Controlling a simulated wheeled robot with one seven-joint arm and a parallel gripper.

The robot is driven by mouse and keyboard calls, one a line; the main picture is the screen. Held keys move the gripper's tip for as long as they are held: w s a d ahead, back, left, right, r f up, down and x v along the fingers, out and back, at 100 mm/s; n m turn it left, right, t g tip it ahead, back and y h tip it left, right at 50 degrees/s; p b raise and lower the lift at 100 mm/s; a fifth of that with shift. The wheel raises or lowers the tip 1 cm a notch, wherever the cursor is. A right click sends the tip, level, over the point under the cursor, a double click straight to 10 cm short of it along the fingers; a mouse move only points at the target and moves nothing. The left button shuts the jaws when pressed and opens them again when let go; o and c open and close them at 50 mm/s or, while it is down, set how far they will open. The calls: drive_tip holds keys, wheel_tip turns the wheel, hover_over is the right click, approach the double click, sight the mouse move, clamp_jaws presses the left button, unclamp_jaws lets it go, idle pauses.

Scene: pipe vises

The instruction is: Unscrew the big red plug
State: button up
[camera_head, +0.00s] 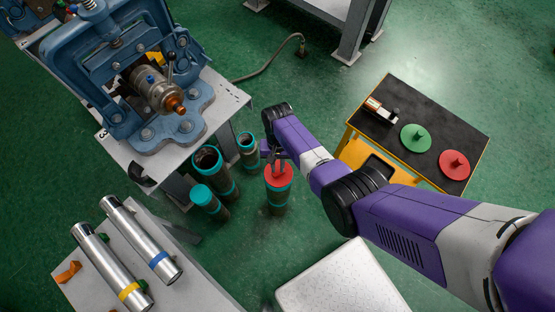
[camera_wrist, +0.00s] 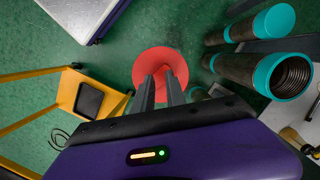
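A red plug (camera_head: 279,176) with a round flange sits on top of an upright dark pipe with a teal band, standing on the floor. It also shows in the wrist view (camera_wrist: 147,63). My gripper (camera_head: 276,160) is directly above this plug, pointing down, with its fingertips at the plug's middle. In the wrist view my gripper's two fingers (camera_wrist: 160,80) stand a small gap apart, with red between them. Whether they press on the plug's knob is hidden. A second red plug (camera_head: 454,164) lies on the black-topped cart, beside a green plug (camera_head: 415,138).
Several teal-ended pipes (camera_head: 208,160) stand just left of the plugged pipe. A blue vise (camera_head: 130,70) on a bench is at upper left. Metal cylinders (camera_head: 140,240) lie on a grey table at lower left. The yellow-framed cart (camera_head: 400,98) is to the right.

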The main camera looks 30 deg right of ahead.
sight(278, 174)
drive_tip(key=m, duration=0.2)
drive_tip(key=m+p, duration=0.1)
drive_tip(key=m, duration=0.2)
drive_tip(key=shift+d+r+m+t+y+p, duration=0.1)
drive_tip(key=shift+r+m+t+y+p, duration=0.05)
drive_tip(key=shift+m+t+y+p, duration=0.2)
drive_tip(key=m, duration=0.2)
drive_tip(key=shift+m+t, duration=0.25)
drive_tip(key=shift+m, duration=0.1)
drive_tip(key=m, duration=0.4)
drive_tip(key=shift+t, duration=0.4)
drive_tip(key=shift+d+m+t, duration=0.1)
drive_tip(key=shift+m+t, duration=0.3)
drive_tip(key=shift+m, duration=1.8)
drive_tip(key=shift+f+b, duration=0.95)
drive_tip(key=shift+f, duration=0.35)
drive_tip(key=shift+s+p, duration=0.2)
drive_tip(key=shift+p, duration=0.1)
